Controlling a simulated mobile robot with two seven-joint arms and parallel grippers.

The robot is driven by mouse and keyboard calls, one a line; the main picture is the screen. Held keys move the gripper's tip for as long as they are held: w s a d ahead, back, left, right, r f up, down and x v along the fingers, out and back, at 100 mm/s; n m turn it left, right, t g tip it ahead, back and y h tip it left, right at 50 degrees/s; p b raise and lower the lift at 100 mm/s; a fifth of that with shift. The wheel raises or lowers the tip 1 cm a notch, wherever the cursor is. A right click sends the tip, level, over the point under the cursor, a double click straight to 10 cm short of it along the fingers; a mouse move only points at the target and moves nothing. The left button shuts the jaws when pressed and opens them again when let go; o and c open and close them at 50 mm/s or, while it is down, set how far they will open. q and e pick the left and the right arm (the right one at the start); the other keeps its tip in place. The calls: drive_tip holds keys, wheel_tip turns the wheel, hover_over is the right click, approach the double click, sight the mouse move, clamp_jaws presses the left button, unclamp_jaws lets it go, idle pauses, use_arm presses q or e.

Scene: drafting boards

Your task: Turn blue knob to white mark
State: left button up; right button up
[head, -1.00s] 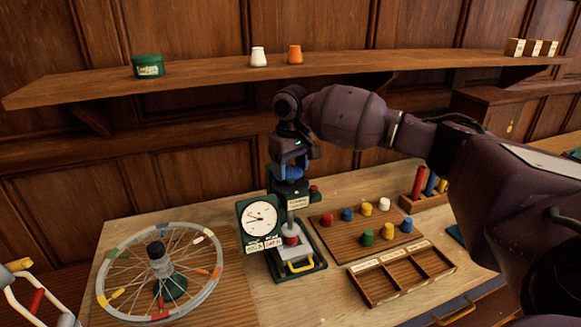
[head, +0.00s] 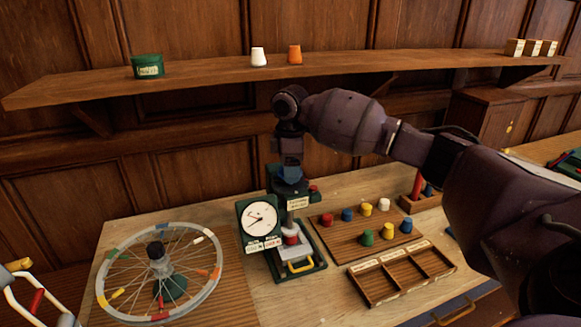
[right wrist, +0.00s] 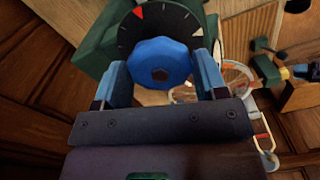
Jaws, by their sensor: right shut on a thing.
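The blue knob (right wrist: 160,62) sits on a round black dial (right wrist: 143,30) with a red mark (right wrist: 138,12) at its edge. A small white mark (right wrist: 198,32) shows at the dial's right side. In the right wrist view my right gripper (right wrist: 161,75) has one finger on each side of the knob and is shut on it. In the head view my right gripper (head: 289,165) points down at the top of the green press (head: 279,186), where the knob is mostly hidden. My left gripper is not in view.
A gauge (head: 260,219) faces forward on the press's left. A spoked wheel (head: 205,291) stands left of it. A peg board (head: 340,245) and an empty divided tray (head: 375,290) lie to the right. A shelf (head: 200,82) runs behind my arm.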

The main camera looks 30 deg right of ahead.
drive_tip(key=n, duration=0.5)
drive_tip(key=shift+n, duration=0.3)
drive_tip(key=n, duration=0.6)
drive_tip(key=shift+w, duration=0.1)
drive_tip(key=n, duration=0.6)
drive_tip(key=shift+n, duration=0.3)
drive_tip(key=n, duration=0.5)
drive_tip(key=shift+n, duration=0.3)
drive_tip(key=o, duration=0.9)
drive_tip(key=shift+o, duration=0.2)
drive_tip(key=shift+r, duration=0.15)
